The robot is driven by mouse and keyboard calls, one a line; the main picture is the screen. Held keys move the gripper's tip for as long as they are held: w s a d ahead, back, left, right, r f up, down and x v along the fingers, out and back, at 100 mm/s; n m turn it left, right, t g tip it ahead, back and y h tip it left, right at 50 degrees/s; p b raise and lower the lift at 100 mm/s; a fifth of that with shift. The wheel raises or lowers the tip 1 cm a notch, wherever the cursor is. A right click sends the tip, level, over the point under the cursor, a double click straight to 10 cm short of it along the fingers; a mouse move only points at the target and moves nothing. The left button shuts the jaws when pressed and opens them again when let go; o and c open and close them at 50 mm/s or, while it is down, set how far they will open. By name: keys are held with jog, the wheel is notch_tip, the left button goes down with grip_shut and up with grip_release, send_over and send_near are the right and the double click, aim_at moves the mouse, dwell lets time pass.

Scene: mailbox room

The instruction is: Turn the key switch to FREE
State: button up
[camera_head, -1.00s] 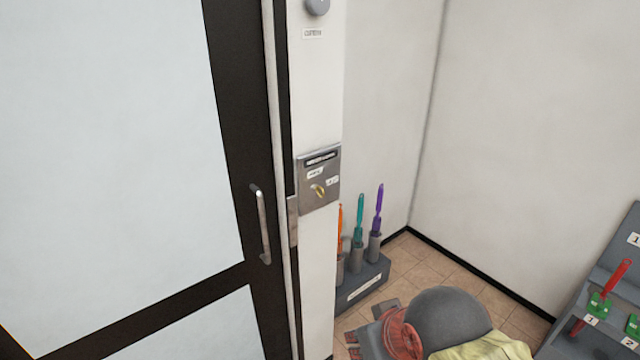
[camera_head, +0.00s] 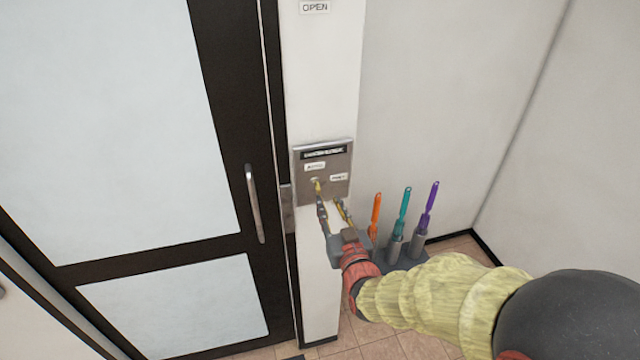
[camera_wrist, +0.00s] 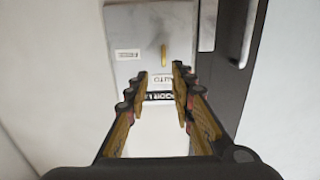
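The key switch plate (camera_head: 338,192) is a grey metal panel on the white post beside the door, with a dark title strip and two small white labels. Its brass key (camera_head: 317,186) stands out from the plate at the left, by the upper label. In the wrist view the key (camera_wrist: 163,56) appears as a narrow upright bar. The label near it (camera_wrist: 161,78) seems to read AUTO; the other (camera_wrist: 127,55) is too small to read surely. My gripper (camera_head: 330,200) is open just below the key, fingers pointing at the plate. The key lies beyond the fingertips (camera_wrist: 160,68).
The dark-framed door (camera_head: 228,130) with its upright handle (camera_head: 255,203) is left of the post. A grey stand (camera_head: 405,258) holds orange, teal and purple tools at right, close to my arm.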

aim_at(319, 186)
jog(key=x, duration=0.8)
jog(key=shift+s+a+r, duration=0.1)
jog(key=shift+s+a, duration=0.05)
jog(key=shift+a, duration=0.15)
jog(key=shift+c, duration=0.7)
jog(key=c, duration=0.4)
grip_shut()
